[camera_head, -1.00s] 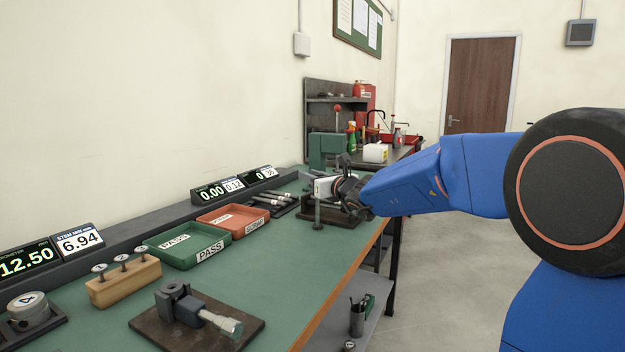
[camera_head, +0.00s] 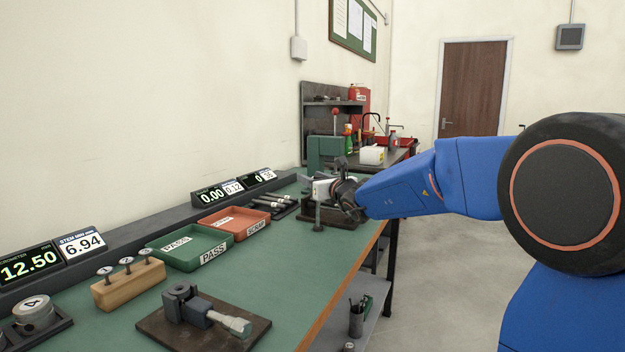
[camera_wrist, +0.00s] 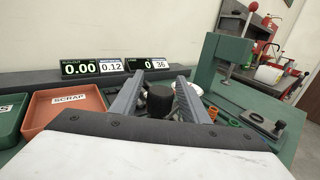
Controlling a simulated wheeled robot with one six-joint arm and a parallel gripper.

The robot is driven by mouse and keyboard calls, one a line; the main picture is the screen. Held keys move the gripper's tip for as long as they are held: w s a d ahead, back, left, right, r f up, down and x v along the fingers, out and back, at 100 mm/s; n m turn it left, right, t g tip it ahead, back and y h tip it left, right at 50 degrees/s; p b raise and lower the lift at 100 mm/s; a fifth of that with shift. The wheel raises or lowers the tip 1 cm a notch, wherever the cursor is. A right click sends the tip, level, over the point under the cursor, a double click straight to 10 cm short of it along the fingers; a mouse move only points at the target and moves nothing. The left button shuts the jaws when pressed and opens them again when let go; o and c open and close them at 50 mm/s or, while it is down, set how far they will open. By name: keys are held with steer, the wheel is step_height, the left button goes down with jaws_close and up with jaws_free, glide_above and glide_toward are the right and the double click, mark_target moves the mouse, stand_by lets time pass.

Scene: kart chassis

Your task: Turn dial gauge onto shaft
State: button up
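My gripper (camera_wrist: 162,76) shows in the wrist view with its two grey fingers apart. A dark round-topped cylinder (camera_wrist: 160,97) stands between them; no firm grip on it is visible. In the head view my gripper (camera_head: 345,190) is over the far part of the bench, at a fixture with a dark base (camera_head: 340,217) and a thin upright post (camera_head: 318,214). The dial gauge and the shaft cannot be made out clearly. My wrist and gripper hide part of the fixture in the head view.
A green PASS tray (camera_head: 188,247) and an orange SCRAP tray (camera_head: 234,222) lie on the bench. A green press-like stand (camera_wrist: 212,62) rises right of the fingers. Number displays (camera_wrist: 95,67) line the back. A block with pins (camera_head: 128,284) and a clamp plate (camera_head: 203,325) are nearer.

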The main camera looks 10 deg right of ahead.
steer(key=shift+s, duration=0.1)
steer(key=v, duration=1.7)
steer(key=shift+s, duration=0.1)
